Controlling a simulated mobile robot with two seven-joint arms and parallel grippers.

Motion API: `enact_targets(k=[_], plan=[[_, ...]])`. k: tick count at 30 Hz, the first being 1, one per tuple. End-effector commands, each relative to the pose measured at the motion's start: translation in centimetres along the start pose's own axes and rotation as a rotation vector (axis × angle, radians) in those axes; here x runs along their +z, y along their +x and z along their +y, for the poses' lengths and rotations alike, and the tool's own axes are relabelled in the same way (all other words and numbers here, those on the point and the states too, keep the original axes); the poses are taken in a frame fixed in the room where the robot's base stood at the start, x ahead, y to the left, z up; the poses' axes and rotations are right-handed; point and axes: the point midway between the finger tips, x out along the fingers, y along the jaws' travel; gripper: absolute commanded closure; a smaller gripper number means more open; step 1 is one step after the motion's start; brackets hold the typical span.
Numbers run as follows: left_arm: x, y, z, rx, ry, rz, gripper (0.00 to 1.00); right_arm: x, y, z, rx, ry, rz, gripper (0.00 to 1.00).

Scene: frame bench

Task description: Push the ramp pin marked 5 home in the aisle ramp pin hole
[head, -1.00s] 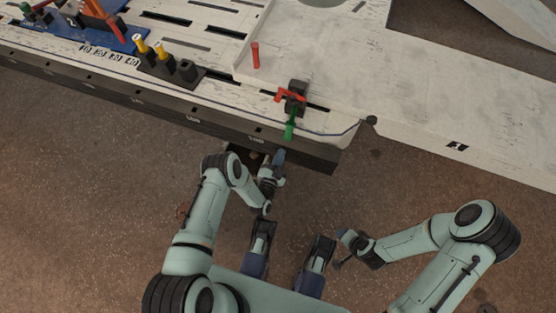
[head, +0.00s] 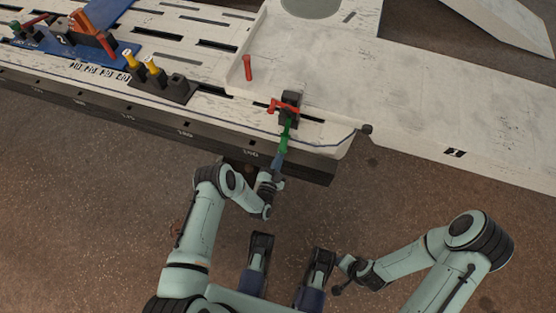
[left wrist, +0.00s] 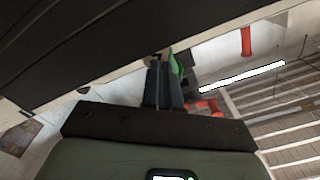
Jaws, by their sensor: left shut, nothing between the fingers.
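A green pin (head: 285,135) juts from the near edge of the bench, in line with a black block (head: 291,101) that has a red handle (head: 283,108). No number is readable on it. My left gripper (head: 279,158) is shut and empty, its tips at the pin's outer end; they appear to touch it. In the left wrist view the shut fingers (left wrist: 163,85) partly hide the green pin (left wrist: 175,62). The hole itself is hidden. My right gripper (head: 345,275) is low on the right, away from the bench; its jaws are unclear.
A red pin (head: 248,68) stands on the deck. A black holder (head: 172,92) with yellow-topped pins and a blue tray (head: 118,48) are at left. The pale ramp (head: 440,105) extends right.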

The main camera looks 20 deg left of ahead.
Motion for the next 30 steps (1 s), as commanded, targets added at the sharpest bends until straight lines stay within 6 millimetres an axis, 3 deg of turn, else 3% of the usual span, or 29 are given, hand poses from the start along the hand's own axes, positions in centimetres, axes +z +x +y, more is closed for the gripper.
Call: enact_targets(k=[30], plan=[[-0.1,2.2,-0.1,-0.003,0.000,0.004,1.00,-0.1,1.2,0.1,0.000,0.000,-0.001,0.47]])
